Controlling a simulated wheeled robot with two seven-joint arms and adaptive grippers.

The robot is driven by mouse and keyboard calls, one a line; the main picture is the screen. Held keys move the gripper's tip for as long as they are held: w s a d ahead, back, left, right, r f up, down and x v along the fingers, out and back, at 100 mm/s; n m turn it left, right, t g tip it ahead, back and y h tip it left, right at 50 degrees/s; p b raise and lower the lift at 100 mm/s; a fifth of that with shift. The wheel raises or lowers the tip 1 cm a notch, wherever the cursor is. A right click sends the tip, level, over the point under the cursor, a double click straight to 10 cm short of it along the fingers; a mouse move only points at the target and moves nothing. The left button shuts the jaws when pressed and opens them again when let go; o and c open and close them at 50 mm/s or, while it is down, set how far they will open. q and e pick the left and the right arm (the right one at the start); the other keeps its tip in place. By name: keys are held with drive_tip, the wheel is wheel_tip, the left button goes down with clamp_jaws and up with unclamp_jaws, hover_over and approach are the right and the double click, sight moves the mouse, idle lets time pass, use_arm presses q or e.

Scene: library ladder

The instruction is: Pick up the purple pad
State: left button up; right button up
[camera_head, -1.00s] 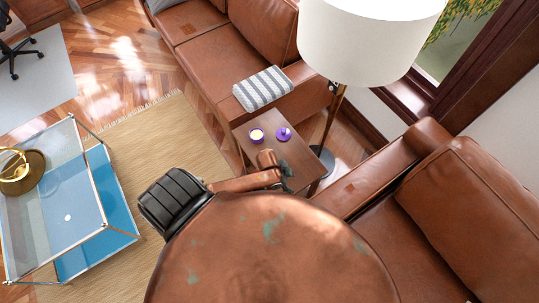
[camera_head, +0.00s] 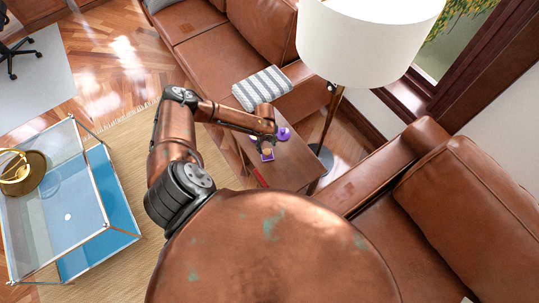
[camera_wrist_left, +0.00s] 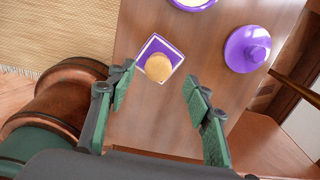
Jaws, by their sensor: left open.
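The purple pad (camera_wrist_left: 160,45) is a small square with a white border, lying on the wooden side table; a round tan piece (camera_wrist_left: 158,69) sits on it. In the head view the pad (camera_head: 268,158) shows just below my left gripper (camera_head: 266,143), partly covered. In the left wrist view my left gripper (camera_wrist_left: 158,103) is open, its green-padded fingers apart, with nothing between them. The pad lies beyond the fingertips, nearer the left finger. I cannot tell the height gap. My right gripper is not in view.
A purple lidded jar (camera_wrist_left: 247,48) stands right of the pad, and a purple-rimmed candle (camera_wrist_left: 192,3) beyond it. A lamp (camera_head: 370,40), sofa (camera_head: 200,45), armchair (camera_head: 450,215) and glass table (camera_head: 65,200) surround the side table (camera_head: 300,168). A striped blanket (camera_head: 262,88) lies on the sofa.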

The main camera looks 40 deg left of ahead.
sight(267, 152)
use_arm(q)
drive_tip(key=f, duration=0.5)
drive_tip(key=shift+s+d+f, duration=0.15)
drive_tip(key=shift+s+f, duration=0.05)
drive_tip(key=shift+f, duration=0.15)
drive_tip(key=shift+c, duration=0.3)
drive_tip(key=c, duration=1.1)
